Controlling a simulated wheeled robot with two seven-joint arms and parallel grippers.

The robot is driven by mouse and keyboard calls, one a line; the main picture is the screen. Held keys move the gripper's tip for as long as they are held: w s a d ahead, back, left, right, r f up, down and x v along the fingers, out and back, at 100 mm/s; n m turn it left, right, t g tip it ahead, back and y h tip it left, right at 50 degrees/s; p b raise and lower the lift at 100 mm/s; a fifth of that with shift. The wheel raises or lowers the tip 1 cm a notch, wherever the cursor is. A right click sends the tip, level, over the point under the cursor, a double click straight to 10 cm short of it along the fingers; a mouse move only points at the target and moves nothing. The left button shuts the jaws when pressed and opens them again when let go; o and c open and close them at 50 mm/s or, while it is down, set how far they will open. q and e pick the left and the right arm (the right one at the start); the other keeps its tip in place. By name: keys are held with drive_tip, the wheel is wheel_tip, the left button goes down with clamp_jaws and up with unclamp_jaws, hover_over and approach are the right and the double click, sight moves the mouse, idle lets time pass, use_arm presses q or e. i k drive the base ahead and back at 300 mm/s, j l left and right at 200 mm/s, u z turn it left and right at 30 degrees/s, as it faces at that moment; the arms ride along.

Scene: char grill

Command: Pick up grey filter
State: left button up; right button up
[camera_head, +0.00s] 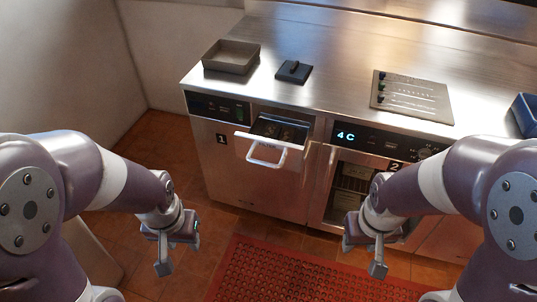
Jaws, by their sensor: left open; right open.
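A shallow grey rectangular tray (231,57) sits on the left end of the steel counter; it may be the grey filter, but I cannot tell for sure. A dark square plate with a raised handle (293,72) lies on the counter to its right. My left gripper (170,250) is open and empty, low in front of the counter over the tiled floor. My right gripper (366,252) is open and empty, low in front of the glass-fronted unit. Both grippers are well apart from the counter objects.
A blue container (525,112) is at the right edge. A red mat (300,275) covers the floor.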

sight(274, 132)
drive_tip(key=i+z, duration=0.25)
drive_tip(key=i, duration=0.45)
drive_tip(key=i+j+z, duration=0.25)
drive_tip(key=i, duration=0.4)
